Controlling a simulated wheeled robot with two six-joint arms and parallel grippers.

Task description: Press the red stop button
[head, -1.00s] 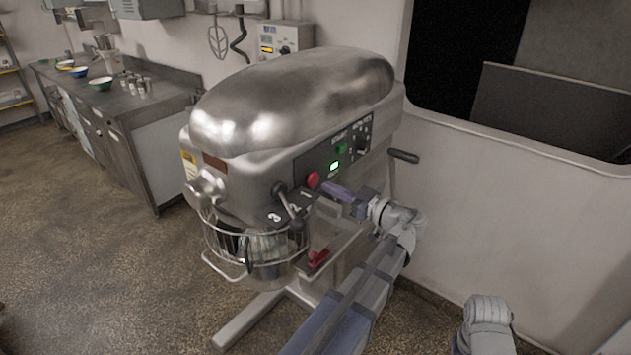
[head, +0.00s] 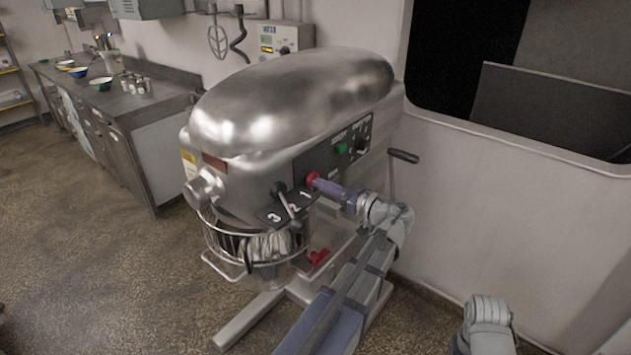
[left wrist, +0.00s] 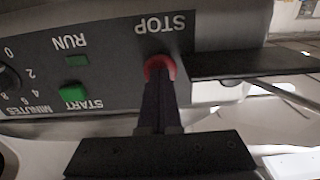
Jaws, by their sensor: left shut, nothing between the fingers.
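The red stop button (head: 312,179) is on the dark control panel on the side of the steel mixer (head: 285,95). In the left wrist view, the red button (left wrist: 159,66) shows beside the upside-down word STOP. My left gripper (head: 322,185) is shut and empty, with its fingertips against the button as far as I can see. The fingertips (left wrist: 160,86) cover the lower part of the button in the left wrist view. The green start button (left wrist: 73,93) and the dark RUN lamp (left wrist: 77,60) lie to the left there. My right gripper is out of view.
A speed lever (head: 287,203) stands left of the button, close to my gripper. The wire bowl guard (head: 222,240) and a red-handled part (head: 319,258) lie below. A black-handled crank (head: 403,156) sticks out at the right. A steel counter (head: 150,115) stands at the back left.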

